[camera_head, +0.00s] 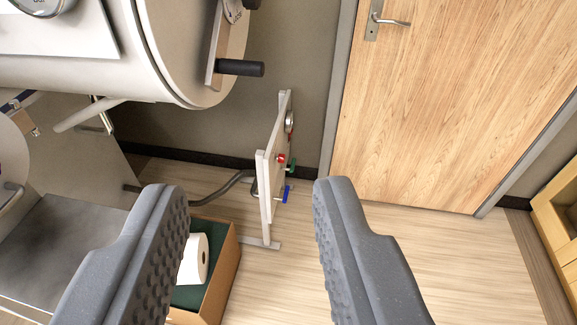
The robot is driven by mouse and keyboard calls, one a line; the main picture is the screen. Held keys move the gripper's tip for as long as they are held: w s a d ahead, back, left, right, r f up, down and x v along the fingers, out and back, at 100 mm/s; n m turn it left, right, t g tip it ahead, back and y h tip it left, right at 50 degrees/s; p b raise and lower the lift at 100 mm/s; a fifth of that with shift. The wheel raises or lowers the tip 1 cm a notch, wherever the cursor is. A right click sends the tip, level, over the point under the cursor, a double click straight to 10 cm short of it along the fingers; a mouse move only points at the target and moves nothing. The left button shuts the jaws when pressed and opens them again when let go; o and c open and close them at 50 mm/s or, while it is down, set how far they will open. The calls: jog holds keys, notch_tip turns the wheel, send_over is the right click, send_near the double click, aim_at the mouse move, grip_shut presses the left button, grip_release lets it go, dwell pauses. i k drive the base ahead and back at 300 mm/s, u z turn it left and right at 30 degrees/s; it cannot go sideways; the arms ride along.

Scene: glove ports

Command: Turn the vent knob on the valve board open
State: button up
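The valve board (273,165) is a pale upright panel on a floor stand, seen almost edge-on near the middle of the view. Small knobs stick out from its right side: a red one (281,159), a green one (292,166) and a blue one (287,194). A round gauge (289,122) sits higher up. I cannot tell which knob is the vent or how it is turned. My gripper (245,195) is open and empty, its two grey fingers wide apart in the foreground, with the board beyond and between them.
A large white cylinder chamber (150,60) with a black handle (240,68) fills the upper left. A box (221,262) with a white paper roll (195,258) stands below. A wooden door (450,100) is behind right. Floor right of the board is clear.

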aim_at(280, 157)
jog(key=u, duration=0.05)
jog(key=k, duration=0.35)
jog(key=z, duration=0.45)
jog(key=i, duration=1.95)
jog(key=u, duration=0.5)
